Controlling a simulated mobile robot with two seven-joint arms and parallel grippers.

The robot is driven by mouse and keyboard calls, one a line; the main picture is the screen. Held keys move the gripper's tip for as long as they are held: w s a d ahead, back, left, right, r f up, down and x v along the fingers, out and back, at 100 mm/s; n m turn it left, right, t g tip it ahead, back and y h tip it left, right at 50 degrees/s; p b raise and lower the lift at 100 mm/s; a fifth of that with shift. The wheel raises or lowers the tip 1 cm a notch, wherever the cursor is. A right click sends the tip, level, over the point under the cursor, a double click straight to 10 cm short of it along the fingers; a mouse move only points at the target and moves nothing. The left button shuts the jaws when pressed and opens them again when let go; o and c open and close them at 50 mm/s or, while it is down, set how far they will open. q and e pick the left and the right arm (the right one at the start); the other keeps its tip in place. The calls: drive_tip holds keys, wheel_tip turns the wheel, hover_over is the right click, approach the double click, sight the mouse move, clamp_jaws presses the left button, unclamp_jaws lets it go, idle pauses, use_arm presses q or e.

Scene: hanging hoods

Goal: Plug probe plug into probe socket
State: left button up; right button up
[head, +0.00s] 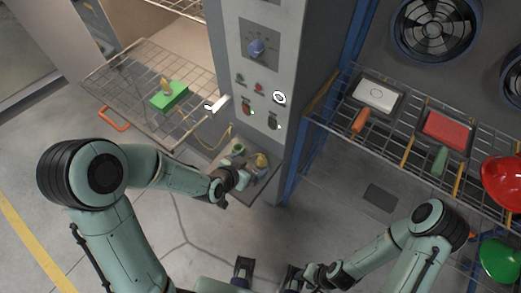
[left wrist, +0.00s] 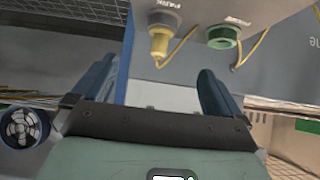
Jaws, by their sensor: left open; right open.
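In the head view the yellow piece (head: 262,161) and the green piece (head: 238,148) are low at the cabinet's front. My right gripper (head: 298,277) is open, low in the picture, away from the cabinet.
A wire rack (head: 120,75) at left holds a green block (head: 169,96). At right, a wire shelf (head: 330,118) holds trays and tools. A red bowl-like object (head: 503,182) is at far right.

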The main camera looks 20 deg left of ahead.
sight(260, 160)
use_arm(q)
drive_tip(key=b+x, duration=0.2)
drive_tip(key=x, duration=0.8)
drive_tip(key=shift+r, duration=0.1)
drive_tip(key=c, duration=1.6)
drive_tip(key=o, duration=1.6)
